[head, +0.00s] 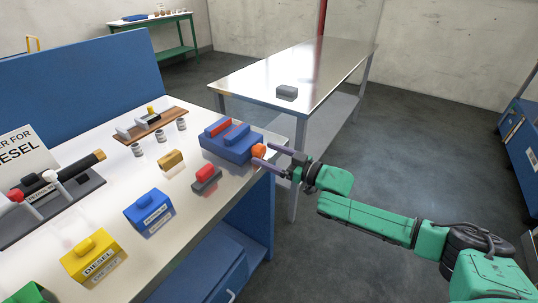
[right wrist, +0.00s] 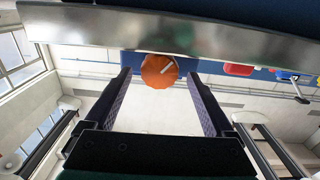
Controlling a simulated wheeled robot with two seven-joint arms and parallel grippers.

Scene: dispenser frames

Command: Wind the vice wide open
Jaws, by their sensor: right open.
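The vice is the blue block (head: 226,146) at the right end of the white workbench. A red piece and a raised blue piece sit on its top; how wide its jaws stand apart I cannot tell. An orange knob (head: 258,150) sits at its right end, over the bench edge. My right gripper (head: 267,156) is open, its fingertips at the knob. In the right wrist view the orange knob (right wrist: 159,71) with a pale line on its face shows between the fingertips, with a gap on both sides. My left gripper is not in view.
A grey-and-red block (head: 206,181), a tan block (head: 171,160) and blue (head: 149,212) and yellow (head: 94,260) labelled boxes stand on the workbench. A wooden board (head: 170,118) lies behind. Another table (head: 320,65) stands beyond. Open floor lies to the right.

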